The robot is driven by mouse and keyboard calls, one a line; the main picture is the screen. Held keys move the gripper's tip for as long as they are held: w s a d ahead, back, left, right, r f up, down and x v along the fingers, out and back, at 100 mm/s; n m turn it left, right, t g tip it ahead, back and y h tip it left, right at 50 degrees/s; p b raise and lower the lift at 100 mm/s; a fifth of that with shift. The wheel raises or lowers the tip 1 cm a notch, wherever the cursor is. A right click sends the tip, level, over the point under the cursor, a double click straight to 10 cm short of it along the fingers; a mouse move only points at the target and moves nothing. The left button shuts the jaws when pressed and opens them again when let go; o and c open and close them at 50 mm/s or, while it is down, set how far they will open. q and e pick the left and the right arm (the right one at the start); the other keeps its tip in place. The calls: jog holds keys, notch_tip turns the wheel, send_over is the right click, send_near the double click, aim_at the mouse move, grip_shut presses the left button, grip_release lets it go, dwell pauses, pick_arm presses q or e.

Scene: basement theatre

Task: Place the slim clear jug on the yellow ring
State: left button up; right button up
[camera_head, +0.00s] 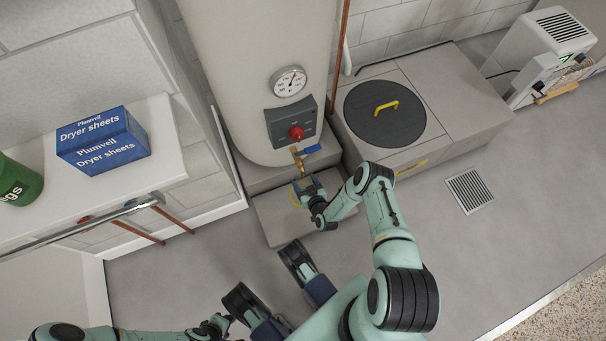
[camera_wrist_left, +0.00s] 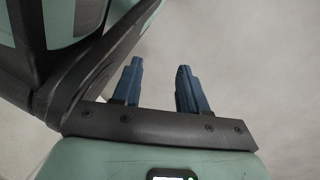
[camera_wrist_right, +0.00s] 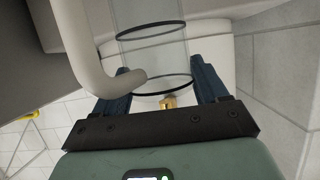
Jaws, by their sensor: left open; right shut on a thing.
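The slim clear jug (camera_wrist_right: 150,62) shows in the right wrist view as a see-through cylinder with dark bands. My right gripper (camera_wrist_right: 165,88) is shut on it, with one blue finger on each side. In the head view, my right gripper (camera_head: 307,186) is over the low grey step in front of the tank, just below the brass tap. The jug is hard to make out there. My left gripper (camera_wrist_left: 160,88) is open and empty over bare floor.
The brass tap with a blue lever (camera_head: 310,150) hangs close above my right gripper. A dark round lid with a yellow handle (camera_head: 385,108) lies right of the tank. A blue dryer sheets box (camera_head: 103,140) stands on the left counter. Floor around the vent (camera_head: 469,190) is clear.

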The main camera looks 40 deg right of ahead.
aim_at(302, 180)
jog(key=f, duration=0.1)
jog(key=w+f+b, duration=0.1)
jog(key=f+b, duration=0.1)
jog(key=shift+w+d, duration=0.2)
jog(key=shift+d, duration=0.05)
jog(key=shift+f, duration=0.2)
pick_arm(q)
jog(key=shift+g, duration=0.9)
jog(key=s, duration=0.1)
jog(key=s+f, duration=0.1)
jog(key=s, duration=0.1)
jog(key=s+f, duration=0.1)
jog(key=s, duration=0.1)
jog(key=shift+a+f, duration=0.2)
jog(key=shift+a, duration=0.1)
pick_arm(e)
jog(key=shift+f, duration=0.1)
jog(key=o, duration=1.5)
jog(key=shift+c, duration=0.2)
pick_arm(q)
jog(key=shift+w, duration=0.1)
